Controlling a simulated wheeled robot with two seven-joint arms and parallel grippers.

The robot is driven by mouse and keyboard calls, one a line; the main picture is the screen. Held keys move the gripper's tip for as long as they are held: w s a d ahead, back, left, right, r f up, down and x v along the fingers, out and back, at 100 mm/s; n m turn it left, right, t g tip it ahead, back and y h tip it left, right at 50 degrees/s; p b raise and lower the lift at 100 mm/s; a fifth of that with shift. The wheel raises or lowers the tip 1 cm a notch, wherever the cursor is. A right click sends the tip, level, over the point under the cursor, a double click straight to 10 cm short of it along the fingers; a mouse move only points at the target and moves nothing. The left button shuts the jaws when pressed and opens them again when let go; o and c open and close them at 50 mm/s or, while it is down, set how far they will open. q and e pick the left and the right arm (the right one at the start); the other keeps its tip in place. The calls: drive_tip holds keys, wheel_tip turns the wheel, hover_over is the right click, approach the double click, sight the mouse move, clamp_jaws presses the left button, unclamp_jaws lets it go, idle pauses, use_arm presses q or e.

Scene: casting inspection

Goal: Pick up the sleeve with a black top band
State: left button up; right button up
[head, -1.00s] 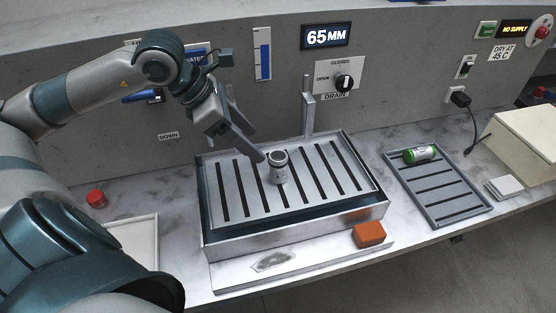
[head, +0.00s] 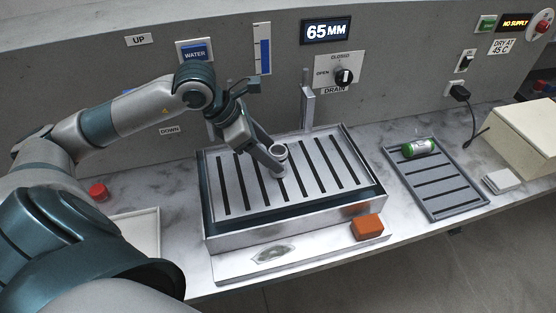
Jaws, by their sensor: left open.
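A small grey sleeve (head: 280,151) stands upright on the slatted metal grate (head: 325,172) of the tank. Its open top ring shows; a dark edge seems to run around it, but it is too small to be sure of a black band. My left gripper (head: 273,160) is open and low over the grate, its fingers at the sleeve. One finger hides the sleeve's lower left side, and I cannot tell whether it touches. My right gripper is not in view.
A sleeve with green ends (head: 419,148) lies on the grey slatted rack (head: 457,204) at right. An orange block (head: 367,227) sits at the tank's front. A red knob (head: 98,192) and a white tray (head: 140,232) are at left. A metal post (head: 307,108) rises behind the tank.

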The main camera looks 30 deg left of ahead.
use_arm(q)
drive_tip(key=shift+a+x, duration=0.2)
drive_tip(key=shift+x, duration=1.1)
drive_tip(key=shift+a+x, duration=0.15)
drive_tip(key=shift+x, duration=1.15)
drive_tip(key=shift+w, duration=0.15)
drive_tip(key=c, duration=1.4)
